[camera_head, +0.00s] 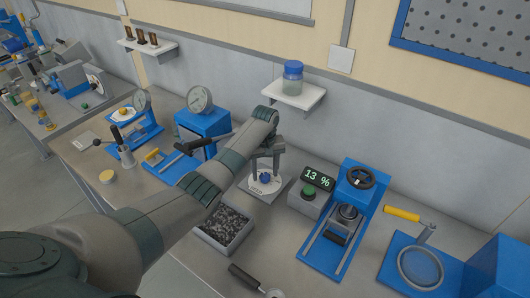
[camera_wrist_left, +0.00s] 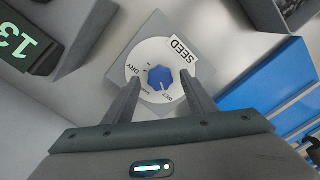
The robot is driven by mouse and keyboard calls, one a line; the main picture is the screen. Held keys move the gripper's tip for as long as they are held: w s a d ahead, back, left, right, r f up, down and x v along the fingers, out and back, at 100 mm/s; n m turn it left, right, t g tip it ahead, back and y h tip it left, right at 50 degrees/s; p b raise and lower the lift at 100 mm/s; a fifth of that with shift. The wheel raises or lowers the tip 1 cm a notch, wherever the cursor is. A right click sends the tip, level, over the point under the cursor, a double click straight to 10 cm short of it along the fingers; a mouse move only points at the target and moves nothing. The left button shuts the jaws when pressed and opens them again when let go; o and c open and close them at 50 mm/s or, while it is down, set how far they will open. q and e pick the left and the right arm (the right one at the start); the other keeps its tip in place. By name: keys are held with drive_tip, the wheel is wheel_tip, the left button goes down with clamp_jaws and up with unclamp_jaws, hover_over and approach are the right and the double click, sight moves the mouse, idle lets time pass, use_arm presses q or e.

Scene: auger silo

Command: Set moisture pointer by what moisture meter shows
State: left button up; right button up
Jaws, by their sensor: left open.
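The moisture meter (camera_head: 318,179) on the bench shows 13 % in green digits. Its display also shows in the left wrist view (camera_wrist_left: 18,42). The moisture pointer is a blue knob (camera_wrist_left: 161,78) on a white round dial (camera_wrist_left: 138,65) marked DRY, WET and SEED. In the head view the blue knob (camera_head: 265,178) sits under my left gripper (camera_head: 264,175). My left gripper (camera_wrist_left: 161,88) is open, with one finger on each side of the knob and gaps to it. The exact pointer direction is hard to read. My right gripper is not in view.
A tray of dark seeds (camera_head: 226,226) stands in front of the dial. A green button (camera_head: 309,192) is on the meter box. A blue press (camera_head: 343,222) stands to the right and a blue gauge stand (camera_head: 203,127) to the left. A shelf with a jar (camera_head: 292,78) is above.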

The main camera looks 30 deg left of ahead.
use_arm(q)
wheel_tip(320, 180, up, 10)
drive_tip(key=b, duration=0.3)
wheel_tip(320, 180, up, 7)
drive_tip(key=p, duration=0.3)
hover_over(265, 176)
idle(0.3)
drive_tip(key=shift+s+f, duration=0.1)
